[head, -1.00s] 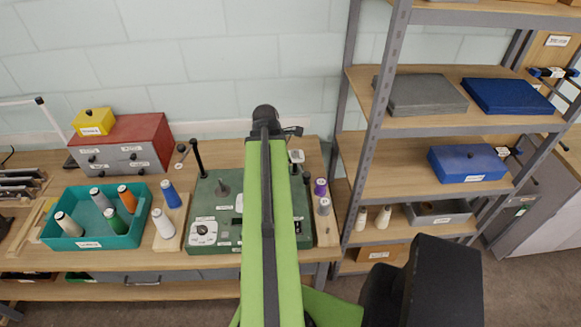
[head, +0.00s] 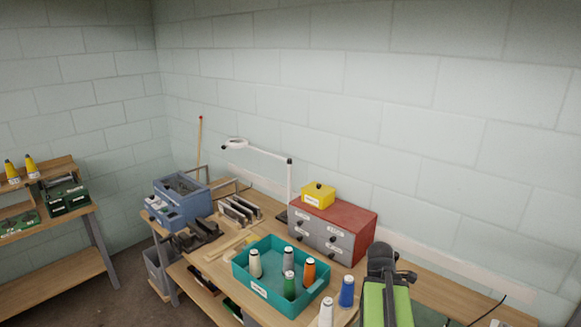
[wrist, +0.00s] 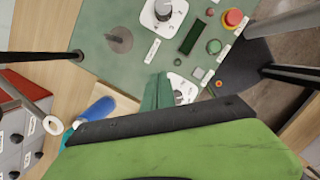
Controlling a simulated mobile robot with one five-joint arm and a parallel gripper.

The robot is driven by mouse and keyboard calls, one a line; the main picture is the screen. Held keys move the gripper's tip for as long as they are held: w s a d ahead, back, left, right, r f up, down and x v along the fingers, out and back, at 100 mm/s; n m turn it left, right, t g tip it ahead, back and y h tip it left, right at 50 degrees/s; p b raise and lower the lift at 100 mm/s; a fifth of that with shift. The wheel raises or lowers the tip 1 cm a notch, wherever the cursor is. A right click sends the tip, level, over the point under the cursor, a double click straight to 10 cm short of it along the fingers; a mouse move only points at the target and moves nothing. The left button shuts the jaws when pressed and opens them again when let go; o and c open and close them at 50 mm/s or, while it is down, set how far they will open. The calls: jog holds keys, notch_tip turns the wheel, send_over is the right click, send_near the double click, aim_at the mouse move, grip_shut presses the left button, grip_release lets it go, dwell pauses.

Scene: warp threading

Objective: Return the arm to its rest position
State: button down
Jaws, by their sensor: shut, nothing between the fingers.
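My arm, green with a dark joint at its end, rises at the lower right of the head view (head: 386,290). The wrist view shows my gripper (wrist: 160,78) as two green fingers side by side, shut with nothing between them. They appear over the front of a green machine panel (wrist: 115,62). My green arm link with a black edge fills the bottom of the wrist view and hides what lies behind it. In the head view the fingers cannot be made out.
On the workbench stand a teal tray (head: 240,273) with several thread cones, a red-topped drawer box (head: 345,218) bearing a yellow box (head: 318,194), and a magnifier lamp (head: 290,185). A white cone (head: 326,313) and a blue cone (head: 347,291) stand near my arm. The machine has upright black posts (wrist: 290,74).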

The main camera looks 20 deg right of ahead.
jog(key=w+a+f+m+b, duration=0.2)
jog(key=w+a+f+m, duration=0.1)
jog(key=a, duration=0.9)
jog(key=w+a+f+m+y+b, duration=0.1)
jog(key=w+a+f+m+b, duration=0.2)
jog(key=a, duration=0.9)
jog(key=w+a+f+m+t+y+b, duration=0.1)
jog(key=w+a+f+m+b, duration=0.2)
jog(key=a, duration=0.8)
jog(key=w+f+m, duration=0.2)
jog(key=m, duration=0.2)
jog(key=shift+a, duration=0.4)
jog(key=shift+a, duration=0.45)
jog(key=shift+s, duration=0.1)
